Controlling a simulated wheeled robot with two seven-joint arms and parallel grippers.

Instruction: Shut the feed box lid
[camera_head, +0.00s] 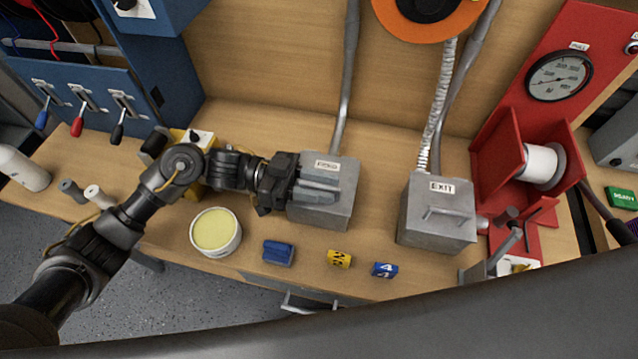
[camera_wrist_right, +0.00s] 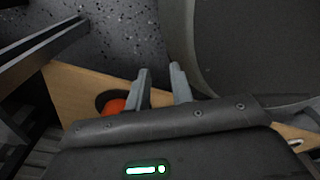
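The feed box (camera_head: 338,212) is a grey metal box on the bench, its label partly legible, with a conduit rising behind it. Its lid (camera_head: 345,172) looks down flat on the box, though my gripper covers its left part and I cannot tell whether it is fully seated. My left gripper (camera_head: 312,192) reaches in from the left, its fingers over the lid and seemingly at the handle, which is hidden. I cannot tell whether these fingers grip anything. In the right wrist view, my right gripper (camera_wrist_right: 162,85) has its fingers apart with nothing between them, away from the feed box.
The exit box (camera_head: 437,222) stands to the right with its lid down. In front lie a round tin (camera_head: 216,232), a blue block (camera_head: 278,252), a yellow marker (camera_head: 339,259) and a blue marker (camera_head: 385,269). A red spool stand (camera_head: 497,150) is at right.

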